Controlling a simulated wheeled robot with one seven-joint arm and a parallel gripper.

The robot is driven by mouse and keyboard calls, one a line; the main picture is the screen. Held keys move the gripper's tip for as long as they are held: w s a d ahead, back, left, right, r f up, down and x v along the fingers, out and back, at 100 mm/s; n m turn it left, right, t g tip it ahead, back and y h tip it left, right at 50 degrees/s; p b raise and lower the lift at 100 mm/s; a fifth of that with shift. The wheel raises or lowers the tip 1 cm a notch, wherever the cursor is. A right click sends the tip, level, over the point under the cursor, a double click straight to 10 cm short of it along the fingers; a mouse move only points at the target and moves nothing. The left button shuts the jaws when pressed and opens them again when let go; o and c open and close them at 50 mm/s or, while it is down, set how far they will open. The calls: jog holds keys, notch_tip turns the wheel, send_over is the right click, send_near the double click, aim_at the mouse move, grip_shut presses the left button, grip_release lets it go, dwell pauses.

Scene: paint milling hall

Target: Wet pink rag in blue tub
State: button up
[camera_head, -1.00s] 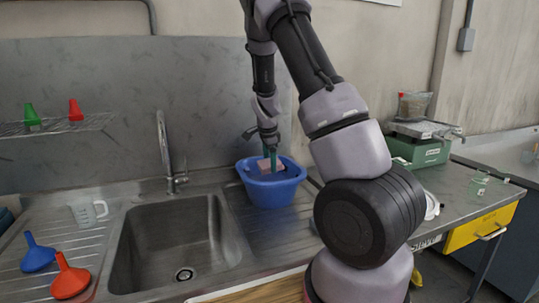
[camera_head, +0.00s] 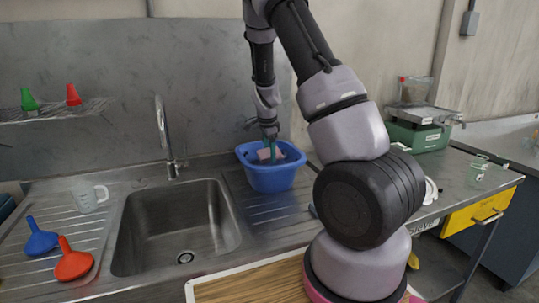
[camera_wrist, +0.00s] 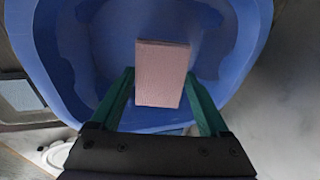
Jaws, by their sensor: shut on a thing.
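The pink rag (camera_wrist: 162,72) is a flat folded block between the green fingers of my gripper (camera_wrist: 163,92) in the wrist view. My gripper (camera_head: 269,150) points down into the blue tub (camera_head: 272,178) in the head view and is shut on the rag, which shows pale pink at the tub's opening (camera_head: 264,155). The blue tub (camera_wrist: 55,75) fills most of the wrist view around the rag, and darker blue patches show on its inside. I cannot tell whether the rag touches the tub's bottom or any water.
The tub stands on the ribbed drainboard right of the steel sink (camera_head: 180,228) and tap (camera_head: 165,140).

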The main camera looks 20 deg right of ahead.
aim_at(269, 153)
jog(key=shift+r, duration=3.8)
notch_tip(269, 153, up, 4)
dwell(0.3)
